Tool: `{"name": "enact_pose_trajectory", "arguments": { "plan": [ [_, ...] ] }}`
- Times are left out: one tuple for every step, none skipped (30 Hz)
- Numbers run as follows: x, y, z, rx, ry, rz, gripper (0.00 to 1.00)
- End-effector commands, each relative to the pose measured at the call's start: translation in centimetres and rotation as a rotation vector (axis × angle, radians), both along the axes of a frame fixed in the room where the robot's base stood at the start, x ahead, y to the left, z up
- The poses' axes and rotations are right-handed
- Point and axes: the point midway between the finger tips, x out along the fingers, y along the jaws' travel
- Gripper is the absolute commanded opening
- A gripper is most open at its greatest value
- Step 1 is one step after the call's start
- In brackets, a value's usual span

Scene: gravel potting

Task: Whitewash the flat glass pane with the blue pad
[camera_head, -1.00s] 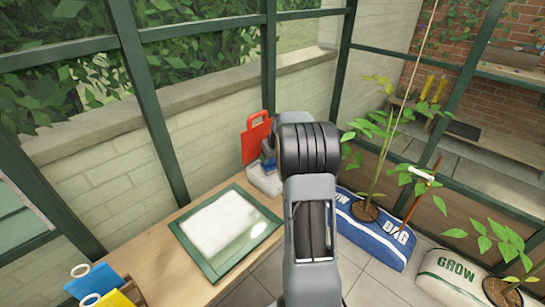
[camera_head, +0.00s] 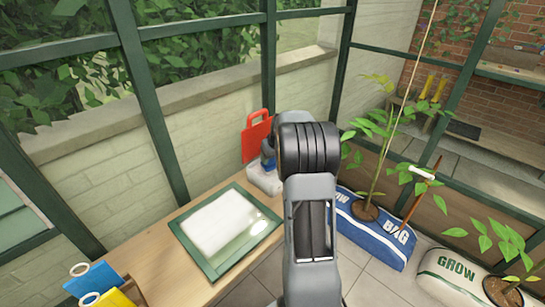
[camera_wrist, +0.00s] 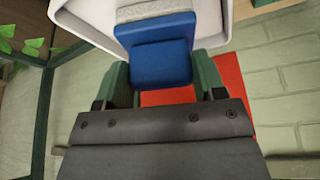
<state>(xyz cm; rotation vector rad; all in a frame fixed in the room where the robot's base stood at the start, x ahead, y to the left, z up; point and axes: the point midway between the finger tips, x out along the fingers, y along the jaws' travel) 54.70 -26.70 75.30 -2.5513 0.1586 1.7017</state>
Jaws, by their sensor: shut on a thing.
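The flat glass pane (camera_head: 247,252) lies in a green frame on the wooden bench in the head view. White covers most of its face; a clearer strip shows along its right and lower edge, with a glare spot. My gripper (camera_wrist: 165,82) is shut on the blue pad (camera_wrist: 160,62), between its green fingers in the wrist view. The pad's pale grey face points into a white tray (camera_wrist: 90,12); I cannot tell whether they touch. In the head view the tray (camera_head: 264,180) stands behind the pane, and my arm hides most of the gripper.
A red board with a handle (camera_head: 254,137) stands behind the tray, near the wall. A blue holder (camera_head: 92,277) and a yellow one (camera_head: 112,298) sit at the bench's near left. A blue grow bag (camera_head: 375,235) with a plant stands right of my arm.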

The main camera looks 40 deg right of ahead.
Motion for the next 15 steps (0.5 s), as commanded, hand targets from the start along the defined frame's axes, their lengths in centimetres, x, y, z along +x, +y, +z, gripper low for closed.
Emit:
{"name": "enact_pose_trajectory", "arguments": {
  "plan": [
    [-0.03,0.01,-0.12,0.001,0.002,0.000,0.41],
    [-0.03,0.01,-0.13,0.001,0.002,0.000,0.41],
    [-0.03,0.01,-0.13,0.001,0.002,0.000,0.41],
    [-0.04,0.01,-0.15,0.001,0.002,0.000,0.41],
    [-0.04,0.01,-0.15,0.001,0.002,0.000,0.41],
    [-0.04,0.02,-0.16,0.001,0.003,0.000,0.41],
    [-0.04,0.02,-0.17,0.001,0.003,0.000,0.41],
    [-0.05,0.02,-0.17,0.001,0.003,0.000,0.41],
    [-0.04,0.03,-0.17,0.001,0.003,0.000,0.41],
    [-0.04,0.03,-0.17,0.001,0.003,0.000,0.41],
    [-0.05,0.03,-0.16,0.001,0.003,0.000,0.41],
    [-0.05,0.03,-0.11,0.001,0.003,0.000,0.41],
    [-0.05,0.03,-0.05,0.001,0.003,0.000,0.41],
    [-0.05,0.03,0.04,0.001,0.003,0.000,0.41],
    [-0.05,0.03,0.21,0.001,0.003,0.000,0.41]
  ]
}}
